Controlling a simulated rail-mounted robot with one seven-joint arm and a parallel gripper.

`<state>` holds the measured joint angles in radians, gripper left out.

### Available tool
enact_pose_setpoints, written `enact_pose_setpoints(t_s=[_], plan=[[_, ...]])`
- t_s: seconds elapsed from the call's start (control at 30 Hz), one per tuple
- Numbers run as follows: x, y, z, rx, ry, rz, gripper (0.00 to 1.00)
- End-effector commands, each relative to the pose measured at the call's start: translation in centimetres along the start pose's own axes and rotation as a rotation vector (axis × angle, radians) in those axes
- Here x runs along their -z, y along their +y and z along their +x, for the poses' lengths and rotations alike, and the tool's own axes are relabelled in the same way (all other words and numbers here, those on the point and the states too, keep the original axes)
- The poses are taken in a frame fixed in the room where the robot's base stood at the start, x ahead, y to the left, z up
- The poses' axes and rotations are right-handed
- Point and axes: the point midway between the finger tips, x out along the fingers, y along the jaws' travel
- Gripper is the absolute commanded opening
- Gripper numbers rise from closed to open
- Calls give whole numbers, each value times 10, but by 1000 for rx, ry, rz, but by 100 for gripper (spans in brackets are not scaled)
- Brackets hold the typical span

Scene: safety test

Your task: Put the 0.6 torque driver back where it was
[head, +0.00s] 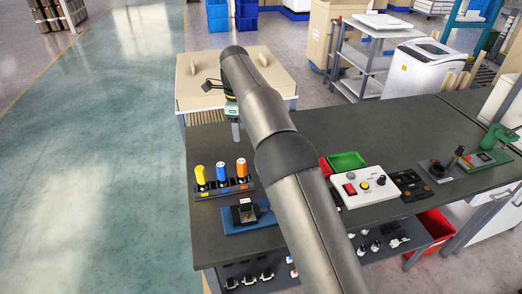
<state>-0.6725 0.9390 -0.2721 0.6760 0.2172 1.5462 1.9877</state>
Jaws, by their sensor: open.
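Three torque drivers stand upright in a black rack (226,189) on the left part of the dark workbench. One is yellow (201,176), one blue (221,173) and one orange (241,168). I cannot read any torque values, so I cannot tell which one is the 0.6 driver. My gripper (236,136) is open, beyond the rack near the back edge of the bench. It is small in view and partly behind my arm; I see nothing held in it.
A blue fixture (234,224) with a black block sits in front of the rack. A white control box (361,187), a green bin (347,161) and a black device (410,183) are to the right. My arm crosses over the bench middle. The bench surface (214,150) behind the rack is clear.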

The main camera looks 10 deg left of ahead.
Motion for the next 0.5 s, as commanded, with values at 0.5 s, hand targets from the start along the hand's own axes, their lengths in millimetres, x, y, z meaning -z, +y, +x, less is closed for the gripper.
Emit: enact_pose_setpoints(t_s=[0.5], plan=[[90, 8, -39, 6, -35, -155, 49]])
